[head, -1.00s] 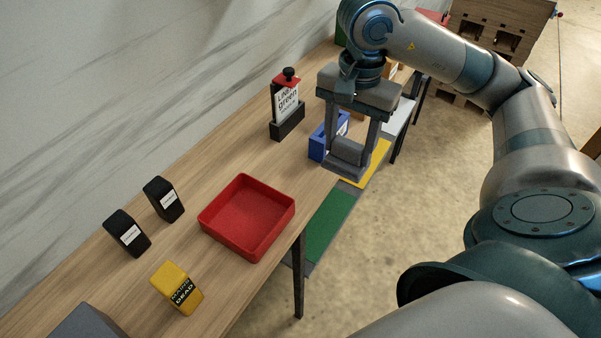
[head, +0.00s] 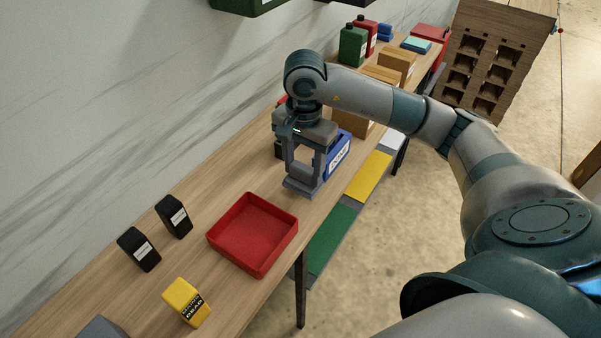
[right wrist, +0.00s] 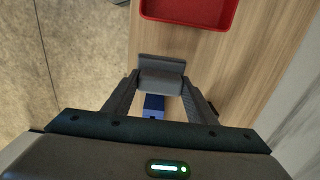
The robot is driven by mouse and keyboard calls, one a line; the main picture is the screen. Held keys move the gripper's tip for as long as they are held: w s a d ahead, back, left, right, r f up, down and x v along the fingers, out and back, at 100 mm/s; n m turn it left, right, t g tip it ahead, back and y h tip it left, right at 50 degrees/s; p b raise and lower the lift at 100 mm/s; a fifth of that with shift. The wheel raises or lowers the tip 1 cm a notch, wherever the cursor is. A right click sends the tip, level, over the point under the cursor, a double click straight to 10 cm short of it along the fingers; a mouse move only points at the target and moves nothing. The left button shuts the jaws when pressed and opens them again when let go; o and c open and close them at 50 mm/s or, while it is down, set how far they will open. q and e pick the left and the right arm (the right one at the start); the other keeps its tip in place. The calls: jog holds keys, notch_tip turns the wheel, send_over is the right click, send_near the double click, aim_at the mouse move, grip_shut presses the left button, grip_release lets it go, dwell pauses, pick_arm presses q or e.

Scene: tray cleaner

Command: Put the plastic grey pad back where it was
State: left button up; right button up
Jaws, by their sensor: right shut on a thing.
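The grey pad (head: 302,187) is a small block with a wider flat plate, held between the fingertips of my right gripper (head: 304,178). In the right wrist view the pad (right wrist: 162,80) spans the gap between both fingers. My right gripper is shut on it, over the wooden table just beyond the red tray (head: 282,255). I cannot tell whether the pad touches the table. My left gripper is not in view.
A blue box (head: 339,157) stands close to the right of my gripper. A black holder (head: 278,150) is partly hidden behind it. Two black containers (head: 140,250) and a yellow one (head: 186,302) stand nearer. Bare table lies left of the gripper.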

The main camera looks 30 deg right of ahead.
aim_at(300, 180)
jog(key=shift+w+a+f, duration=0.15)
jog(key=shift+w+f, duration=0.15)
jog(key=shift+w, duration=0.1)
jog(key=shift+f+p, duration=0.55)
jog(key=shift+s+f+p, duration=0.1)
jog(key=shift+f+p, duration=0.4)
jog(key=shift+f, duration=0.9)
